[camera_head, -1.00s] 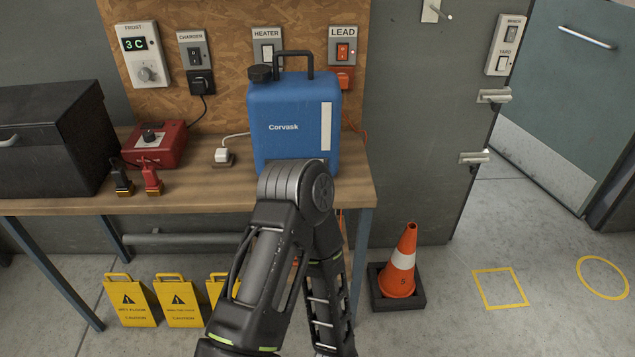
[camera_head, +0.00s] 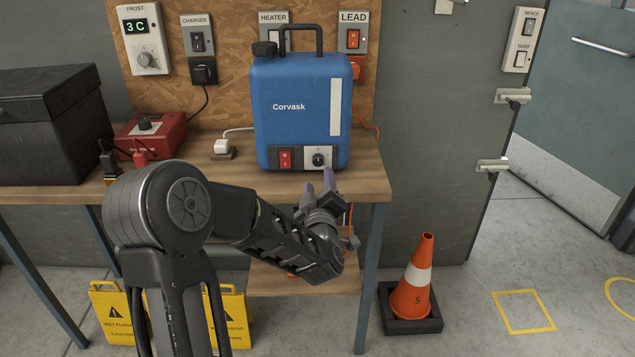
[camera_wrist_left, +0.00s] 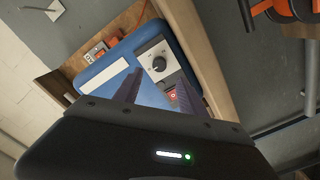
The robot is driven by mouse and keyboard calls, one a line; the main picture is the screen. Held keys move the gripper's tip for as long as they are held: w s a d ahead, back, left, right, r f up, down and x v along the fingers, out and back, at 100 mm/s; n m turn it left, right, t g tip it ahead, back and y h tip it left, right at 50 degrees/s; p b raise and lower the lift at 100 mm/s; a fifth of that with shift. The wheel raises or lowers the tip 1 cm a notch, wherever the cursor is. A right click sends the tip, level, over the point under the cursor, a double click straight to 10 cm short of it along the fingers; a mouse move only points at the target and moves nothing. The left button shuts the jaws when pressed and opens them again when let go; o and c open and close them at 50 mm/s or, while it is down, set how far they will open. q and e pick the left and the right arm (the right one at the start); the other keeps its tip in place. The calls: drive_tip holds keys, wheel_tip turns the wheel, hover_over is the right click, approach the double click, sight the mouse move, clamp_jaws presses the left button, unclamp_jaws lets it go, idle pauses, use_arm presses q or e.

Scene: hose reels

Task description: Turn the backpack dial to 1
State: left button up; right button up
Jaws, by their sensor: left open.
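The blue Corvask backpack tank (camera_head: 295,110) stands upright on the workbench, black handle and cap on top. Its low front panel has a red switch (camera_head: 286,159) and, right of it, a black dial (camera_head: 319,159) on a white plate. The dial (camera_wrist_left: 159,64) also shows in the left wrist view, with the red switch (camera_wrist_left: 171,96) partly hidden beside it. I cannot read the dial's setting. My left gripper (camera_head: 318,184) is just below and in front of the dial, apart from it. Its two fingers (camera_wrist_left: 157,92) are open and empty, pointing toward the panel. My right gripper is not in view.
The wooden bench (camera_head: 366,180) also holds a black box (camera_head: 45,120), a red charger unit (camera_head: 150,136) and a white plug (camera_head: 222,147). Wall switches and a frost dial (camera_head: 146,58) are behind. An orange cone (camera_head: 413,285) stands on the floor at right.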

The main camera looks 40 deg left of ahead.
sight(317, 162)
use_arm(q)
drive_tip(key=shift+a+r, duration=0.1)
drive_tip(key=shift+r, duration=0.1)
drive_tip(key=shift+p+x, duration=0.6)
drive_tip(key=shift+x, duration=3.3)
drive_tip(key=shift+c, duration=0.2)
clamp_jaws()
